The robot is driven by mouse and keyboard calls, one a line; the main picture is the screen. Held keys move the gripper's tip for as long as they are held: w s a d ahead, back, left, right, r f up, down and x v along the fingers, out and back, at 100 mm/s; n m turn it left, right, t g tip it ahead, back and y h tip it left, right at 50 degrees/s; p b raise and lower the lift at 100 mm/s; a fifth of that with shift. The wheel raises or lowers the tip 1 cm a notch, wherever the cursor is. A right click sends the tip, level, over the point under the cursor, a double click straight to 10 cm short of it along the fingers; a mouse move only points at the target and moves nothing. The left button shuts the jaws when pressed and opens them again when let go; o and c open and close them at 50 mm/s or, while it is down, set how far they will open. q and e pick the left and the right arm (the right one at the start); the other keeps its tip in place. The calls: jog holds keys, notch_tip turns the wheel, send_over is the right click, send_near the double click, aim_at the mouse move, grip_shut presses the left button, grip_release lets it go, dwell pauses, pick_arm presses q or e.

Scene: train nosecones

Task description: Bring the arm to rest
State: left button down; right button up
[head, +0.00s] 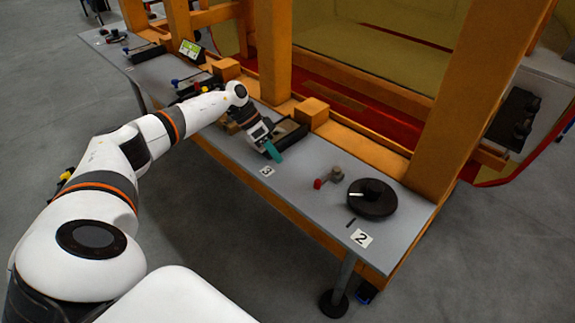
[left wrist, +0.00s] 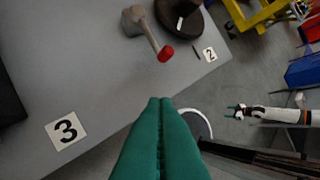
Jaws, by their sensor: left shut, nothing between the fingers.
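My left arm (head: 110,165) reaches in from the left over the grey table (head: 310,205). My left gripper (head: 274,152) has teal fingers, which point down over the table near the label 3 (head: 267,171). In the left wrist view, its two fingers (left wrist: 160,102) lie together with nothing between them. They appear over the table's front edge there. A second white arm with orange bands, seemingly my right one, shows small at the right of that view.
A red-tipped lever (head: 328,178) and a black round wheel (head: 372,198) stand on the table near the label 2 (head: 361,238). A dark tray (head: 290,132) lies behind the left gripper. Orange posts (head: 273,50) rise behind the table. Grey floor (head: 90,80) lies open in front.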

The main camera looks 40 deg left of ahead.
pick_arm(q)
jog(key=shift+s+a+r, duration=0.1)
jog(key=shift+a+r, duration=0.25)
jog(key=shift+r, duration=0.1)
pick_arm(e)
jog(key=shift+a+f, duration=0.15)
jog(key=shift+a, duration=0.25)
